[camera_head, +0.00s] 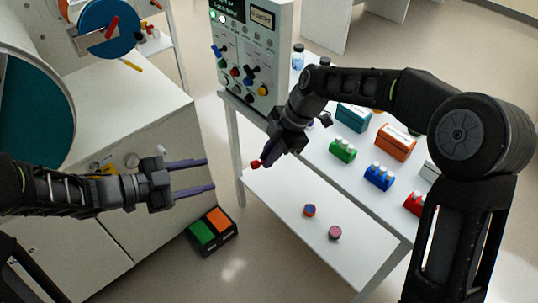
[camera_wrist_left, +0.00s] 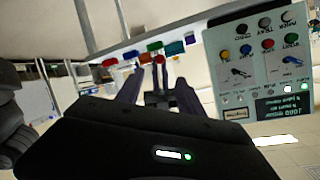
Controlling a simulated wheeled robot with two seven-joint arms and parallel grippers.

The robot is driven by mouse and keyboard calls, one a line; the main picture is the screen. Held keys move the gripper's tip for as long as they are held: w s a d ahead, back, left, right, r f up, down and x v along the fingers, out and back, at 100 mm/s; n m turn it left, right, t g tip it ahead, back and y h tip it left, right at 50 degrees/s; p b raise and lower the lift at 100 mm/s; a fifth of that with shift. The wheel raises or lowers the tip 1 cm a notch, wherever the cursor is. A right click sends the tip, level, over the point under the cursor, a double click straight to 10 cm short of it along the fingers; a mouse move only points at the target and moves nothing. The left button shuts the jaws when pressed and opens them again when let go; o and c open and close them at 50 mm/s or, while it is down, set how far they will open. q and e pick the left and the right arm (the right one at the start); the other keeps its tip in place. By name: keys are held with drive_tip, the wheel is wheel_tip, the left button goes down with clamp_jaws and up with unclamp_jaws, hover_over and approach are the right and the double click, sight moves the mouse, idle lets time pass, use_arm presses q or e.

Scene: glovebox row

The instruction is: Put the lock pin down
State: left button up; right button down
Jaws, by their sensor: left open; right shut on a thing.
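A small red piece, which looks like the lock pin (camera_head: 256,164), shows at the tip of my right gripper (camera_head: 267,158). The right gripper is shut on it, above the left end of the white table's lower shelf (camera_head: 290,200). The fingers hide most of the pin. My left gripper (camera_head: 211,174) is open and empty, to the left of the right gripper and apart from it. Its two purple fingers point right, above the floor. The left gripper's spread fingers also show in the left wrist view (camera_wrist_left: 157,95).
A control panel (camera_head: 252,50) with knobs stands behind my right gripper. Coloured blocks, including a green one (camera_head: 343,150), stand on the upper table. Two small round pieces (camera_head: 310,210) sit on the lower shelf. A green and orange box (camera_head: 212,232) lies on the floor.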

use_arm(q)
drive_tip(key=s+d+f+n+y, duration=0.2)
drive_tip(key=f+n, duration=0.4)
drive_tip(key=f, duration=0.6)
drive_tip(key=s+d+f+n+y, duration=0.25)
drive_tip(key=f+n, duration=0.35)
drive_tip(key=f, duration=0.6)
drive_tip(key=s+f+n+g+y, duration=0.4)
drive_tip(key=s+f+n+g, duration=0.2)
drive_tip(key=s, duration=0.9)
wheel_tip(320, 180, down, 3)
drive_tip(key=shift+s+f+n, duration=0.1)
drive_tip(key=shift+s+n, duration=0.15)
drive_tip(key=shift+n, duration=0.85)
drive_tip(key=shift+a, duration=0.1)
